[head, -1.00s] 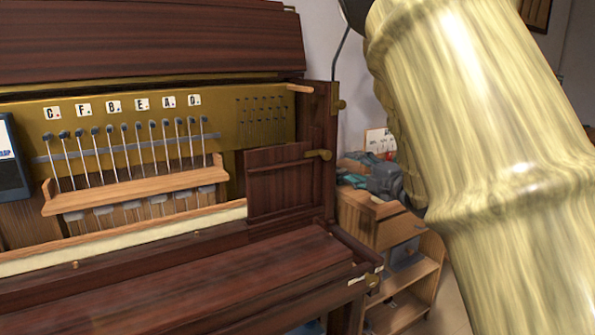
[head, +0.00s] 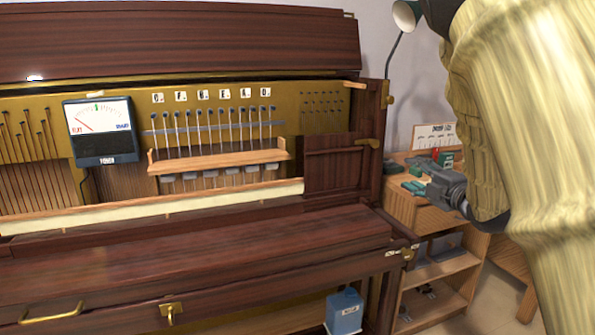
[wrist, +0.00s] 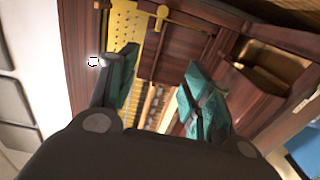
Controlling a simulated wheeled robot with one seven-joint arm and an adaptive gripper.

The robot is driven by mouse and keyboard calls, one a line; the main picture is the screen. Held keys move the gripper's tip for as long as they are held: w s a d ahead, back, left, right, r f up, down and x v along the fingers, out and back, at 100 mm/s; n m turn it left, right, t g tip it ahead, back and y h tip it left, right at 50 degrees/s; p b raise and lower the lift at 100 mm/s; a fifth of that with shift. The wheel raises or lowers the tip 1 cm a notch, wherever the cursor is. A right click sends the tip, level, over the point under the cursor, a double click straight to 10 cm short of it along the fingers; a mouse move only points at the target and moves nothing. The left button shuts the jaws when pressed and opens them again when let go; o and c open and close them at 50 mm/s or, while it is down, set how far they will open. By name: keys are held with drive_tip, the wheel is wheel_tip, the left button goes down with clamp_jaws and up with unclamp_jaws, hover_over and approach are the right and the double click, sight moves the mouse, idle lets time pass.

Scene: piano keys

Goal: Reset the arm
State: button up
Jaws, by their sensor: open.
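My arm runs down the right side of the head view. My gripper (head: 420,187) shows there as a grey body with teal fingers, in front of the wooden workbench beside the piano. In the wrist view my gripper (wrist: 162,85) has its two teal-padded fingers spread apart, with nothing between them. Beyond the fingers the wrist view shows the piano's dark wood and brass panel (wrist: 123,25), seen tilted. The upright piano (head: 200,245) fills the left and middle of the head view.
The open piano has labelled pins, a wooden rail (head: 215,163) and a meter (head: 103,150). A small wooden door (head: 338,165) stands at its right end. A workbench (head: 447,235) with small items and a lamp (head: 405,15) stand right. A blue container (head: 343,313) sits below the piano.

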drive_tip(key=s+f+m+g+h, duration=0.25)
drive_tip(key=f+m, duration=0.25)
drive_tip(key=f, duration=1)
drive_tip(key=s+f+m+g+h, duration=0.2)
drive_tip(key=s+f+m, duration=0.2)
drive_tip(key=f, duration=1.1)
drive_tip(key=s+a+f+m+g+h, duration=0.1)
drive_tip(key=s+f+m+g, duration=0.2)
drive_tip(key=s+f, duration=0.7)
drive_tip(key=s+a+f+m+g+h, duration=0.15)
drive_tip(key=s+f+m, duration=0.25)
drive_tip(key=s+f, duration=0.6)
drive_tip(key=s+a+f+m+g, duration=0.2)
drive_tip(key=s+f+g, duration=0.15)
drive_tip(key=s, duration=0.55)
drive_tip(key=s+a+f+m+g+y+p, duration=0.1)
drive_tip(key=s+a+f+m+g, duration=0.1)
drive_tip(key=s+f, duration=0.45)
drive_tip(key=s+a+f+m+g, duration=0.2)
drive_tip(key=s+g, duration=0.1)
drive_tip(key=s, duration=0.7)
wheel_tip(320, 180, up, 21)
drive_tip(key=p, duration=2.1)
drive_tip(key=shift+d, duration=0.2)
drive_tip(key=shift+f+t, duration=0.1)
drive_tip(key=shift+t, duration=0.15)
